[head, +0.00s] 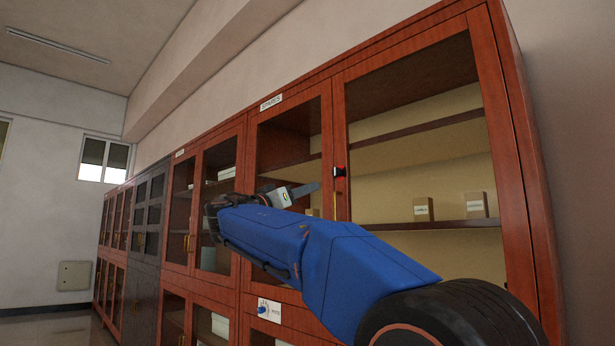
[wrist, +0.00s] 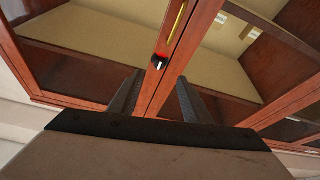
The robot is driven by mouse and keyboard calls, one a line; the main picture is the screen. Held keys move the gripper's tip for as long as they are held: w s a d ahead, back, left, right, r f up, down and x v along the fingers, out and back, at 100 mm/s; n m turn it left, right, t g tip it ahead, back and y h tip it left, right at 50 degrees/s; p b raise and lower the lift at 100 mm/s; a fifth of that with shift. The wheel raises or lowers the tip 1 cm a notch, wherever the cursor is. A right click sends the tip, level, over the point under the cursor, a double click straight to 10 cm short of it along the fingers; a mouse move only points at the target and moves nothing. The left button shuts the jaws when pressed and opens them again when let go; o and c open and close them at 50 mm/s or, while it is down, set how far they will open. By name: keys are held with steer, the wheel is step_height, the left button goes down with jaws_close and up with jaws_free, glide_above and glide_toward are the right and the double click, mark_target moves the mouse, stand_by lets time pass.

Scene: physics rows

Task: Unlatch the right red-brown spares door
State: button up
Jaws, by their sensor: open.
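The right red-brown spares door (head: 500,130) is a glazed door in a wooden frame and looks closed. On its left stile is a small black-and-red latch (head: 339,171), with a yellow bar handle (head: 334,206) below it. My gripper (head: 314,188) is in front of the door seam, just left of and slightly below the latch. In the wrist view, which looks upside down, the latch (wrist: 160,61) shows beyond and between the two open fingers, with the handle (wrist: 177,22) above it. The jaws are empty and appear apart from the latch.
A SPARES label (head: 271,102) is above the left spares door (head: 252,150). Small cartons (head: 423,209) stand on a shelf behind the right door's glass. A white panel with a blue knob (head: 263,308) is low on the cabinet. More cabinets (head: 150,212) run leftward.

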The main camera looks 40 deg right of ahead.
mark_target(335, 173)
steer(key=x, duration=0.5)
steer(key=r+x, duration=0.1)
steer(key=x, duration=1.1)
steer(key=shift+w+a+r, duration=0.25)
steer(key=shift+a+r, duration=0.1)
steer(key=shift+a, duration=0.05)
steer(key=shift+c, duration=0.6)
steer(key=c, duration=0.9)
